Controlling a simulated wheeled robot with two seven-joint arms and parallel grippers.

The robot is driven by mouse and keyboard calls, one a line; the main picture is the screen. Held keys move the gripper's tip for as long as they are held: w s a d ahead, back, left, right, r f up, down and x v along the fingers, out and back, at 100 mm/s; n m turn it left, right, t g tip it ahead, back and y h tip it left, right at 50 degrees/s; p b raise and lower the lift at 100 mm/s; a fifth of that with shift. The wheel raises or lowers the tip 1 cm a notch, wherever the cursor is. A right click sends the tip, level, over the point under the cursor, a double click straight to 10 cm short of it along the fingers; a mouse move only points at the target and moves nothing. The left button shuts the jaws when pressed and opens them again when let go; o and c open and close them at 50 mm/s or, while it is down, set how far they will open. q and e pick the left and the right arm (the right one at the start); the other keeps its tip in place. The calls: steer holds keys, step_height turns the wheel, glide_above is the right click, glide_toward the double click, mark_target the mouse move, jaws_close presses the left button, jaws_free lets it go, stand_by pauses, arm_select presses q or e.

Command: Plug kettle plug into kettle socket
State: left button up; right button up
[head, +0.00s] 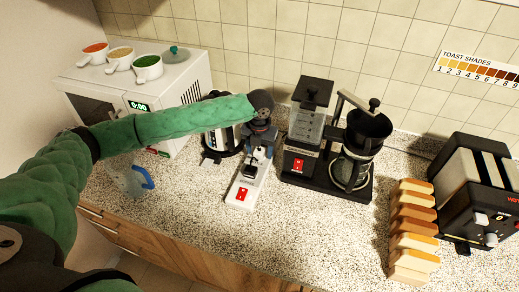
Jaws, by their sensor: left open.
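A white socket block (234,201) with a red switch lies on the counter in the middle of the head view. A small black plug (250,171) shows on its far part, right below my left gripper; I cannot tell whether it is seated in the socket. My left gripper (258,154) points down over the block, open, with its fingertips close to the plug. I cannot tell whether they touch it. The kettle (218,138) stands behind and left of the block, partly hidden by my left arm. My right gripper is out of view.
A coffee maker (322,178) stands close to the right of the block. A toaster (467,192) and a row of bread slices (413,232) are at the far right. A white microwave (185,80) bears several cups. The front counter is clear.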

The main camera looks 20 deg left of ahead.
arm_select(q)
steer(key=shift+r, duration=0.2)
steer(key=shift+r+b, duration=0.55)
steer(key=shift+r, duration=0.2)
step_height(320, 180, up, 5)
steer(key=shift+f+b, duration=0.15)
steer(key=shift+b, duration=0.8)
steer(key=shift+r, duration=0.6)
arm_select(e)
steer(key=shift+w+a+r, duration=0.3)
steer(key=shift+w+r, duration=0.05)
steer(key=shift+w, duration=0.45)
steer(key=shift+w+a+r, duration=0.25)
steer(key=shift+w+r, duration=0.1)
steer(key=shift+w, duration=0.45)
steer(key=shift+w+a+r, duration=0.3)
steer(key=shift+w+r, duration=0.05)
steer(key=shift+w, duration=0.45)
